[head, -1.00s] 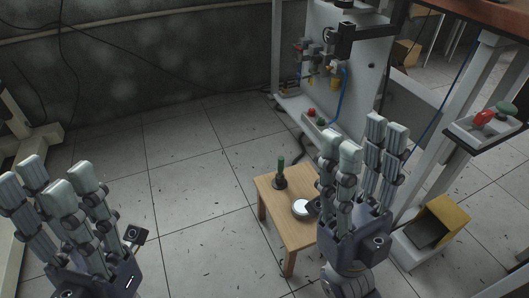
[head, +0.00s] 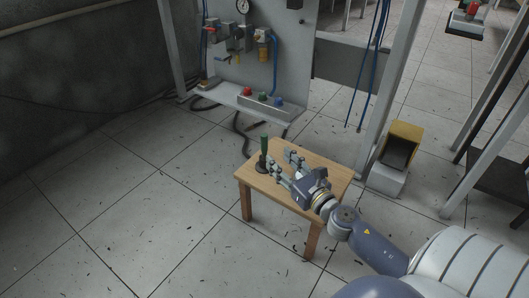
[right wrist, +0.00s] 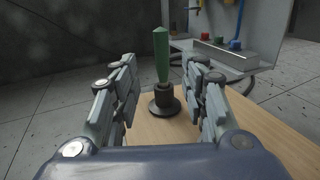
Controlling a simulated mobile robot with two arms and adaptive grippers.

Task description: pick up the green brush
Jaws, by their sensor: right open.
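The green brush (head: 265,147) stands upright on the small wooden table (head: 325,173), near its left back edge, with a dark round base. In the right wrist view the brush (right wrist: 161,55) rises between and beyond the two fingers. My right gripper (head: 279,165) is open just to the right of the brush, with its fingers pointing at it. In the right wrist view the open right gripper (right wrist: 163,90) has nothing in it, and the brush's dark base (right wrist: 164,100) sits past the fingertips. My left gripper is not in view.
A grey panel stand (head: 270,50) with gauges and hoses stands behind the table. Its control box with coloured buttons (head: 262,100) is on the stand's foot. A yellow and grey pedal box (head: 398,150) is on the floor at right.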

